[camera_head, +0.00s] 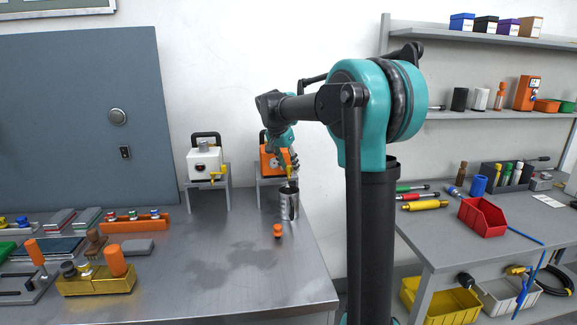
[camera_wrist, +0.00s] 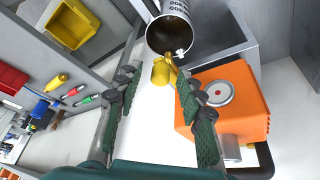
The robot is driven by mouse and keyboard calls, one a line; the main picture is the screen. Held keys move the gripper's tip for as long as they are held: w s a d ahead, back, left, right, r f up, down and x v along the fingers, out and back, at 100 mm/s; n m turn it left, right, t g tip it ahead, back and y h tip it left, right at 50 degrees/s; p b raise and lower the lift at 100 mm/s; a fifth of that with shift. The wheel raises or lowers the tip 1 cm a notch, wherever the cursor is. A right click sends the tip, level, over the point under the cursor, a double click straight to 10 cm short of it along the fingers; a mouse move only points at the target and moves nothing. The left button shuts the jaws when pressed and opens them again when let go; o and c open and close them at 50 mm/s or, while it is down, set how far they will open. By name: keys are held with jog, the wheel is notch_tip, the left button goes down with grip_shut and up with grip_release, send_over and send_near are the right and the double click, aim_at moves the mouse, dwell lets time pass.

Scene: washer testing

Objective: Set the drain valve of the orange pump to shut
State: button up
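The orange pump (camera_head: 266,161) stands on a grey stand at the back of the bench, partly hidden by my gripper. In the wrist view its orange body (camera_wrist: 240,100) shows a round pale disc with a red centre. Its yellow drain valve (camera_head: 290,173) sits low at the front. In the wrist view the valve (camera_wrist: 161,73) lies in the gap at the fingertips. My gripper (camera_wrist: 155,82) is open, with one finger on each side of the valve; contact is unclear. I cannot tell the valve's setting. A metal can (camera_head: 289,204) stands below the outlet.
A white pump (camera_head: 205,162) with its own yellow valve stands left of the orange pump. A small orange part (camera_head: 277,231) lies in front of the can. Several tools and fixtures crowd the bench's left side. The bench's front middle is clear.

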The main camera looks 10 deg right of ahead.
grip_shut()
jog(key=shift+d, duration=0.15)
dwell(0.4)
jog(key=w+d+n+y, duration=0.4)
jog(key=n+y, duration=0.2)
jog(key=n, duration=1.2)
jog(key=shift+d, duration=0.4)
jog(key=shift+w, duration=0.15)
jog(key=shift+y, duration=0.3)
